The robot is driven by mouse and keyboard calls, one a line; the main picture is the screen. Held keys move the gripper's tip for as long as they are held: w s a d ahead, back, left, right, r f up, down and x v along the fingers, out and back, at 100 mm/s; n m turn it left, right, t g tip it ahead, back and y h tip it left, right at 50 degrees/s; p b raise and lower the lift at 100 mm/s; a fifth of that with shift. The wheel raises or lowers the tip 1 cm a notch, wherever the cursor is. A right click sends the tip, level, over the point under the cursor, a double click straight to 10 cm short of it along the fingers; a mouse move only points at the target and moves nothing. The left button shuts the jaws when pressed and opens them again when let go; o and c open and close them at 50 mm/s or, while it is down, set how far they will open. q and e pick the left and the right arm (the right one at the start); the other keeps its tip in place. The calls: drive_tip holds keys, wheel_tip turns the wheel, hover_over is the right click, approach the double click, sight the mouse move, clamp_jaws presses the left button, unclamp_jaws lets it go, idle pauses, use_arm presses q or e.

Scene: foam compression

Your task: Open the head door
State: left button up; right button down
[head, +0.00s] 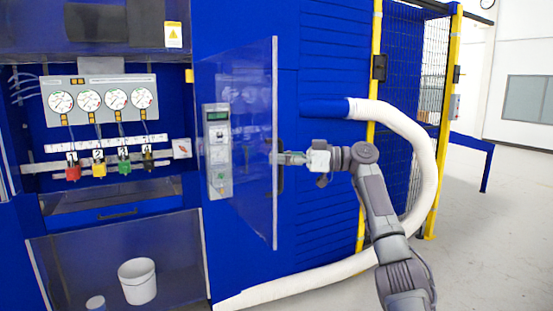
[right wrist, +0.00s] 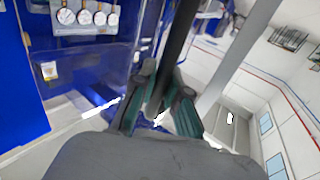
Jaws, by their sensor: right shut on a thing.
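The head door (head: 248,150) is a see-through panel with a pale right edge, standing swung out at an angle from the blue machine. A dark handle (head: 279,178) sits at its right edge. My right gripper (head: 284,159) comes in from the right and is shut on this handle. In the right wrist view the handle is a dark bar (right wrist: 178,45) running between the fingers of my right gripper (right wrist: 162,100). My left gripper is not in view.
A control panel with a green display (head: 218,150) shows at the door. Gauges (head: 102,99) and coloured valves (head: 124,166) are inside at left, above a white bucket (head: 138,281). A thick white hose (head: 425,160) loops behind my right arm. Open floor (head: 480,240) lies at right.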

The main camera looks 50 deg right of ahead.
drive_tip(key=shift+a+f, duration=0.1)
drive_tip(key=shift+f, duration=0.05)
drive_tip(key=c, duration=1.2)
unclamp_jaws()
drive_tip(key=shift+s, duration=0.1)
drive_tip(key=v, duration=1.2)
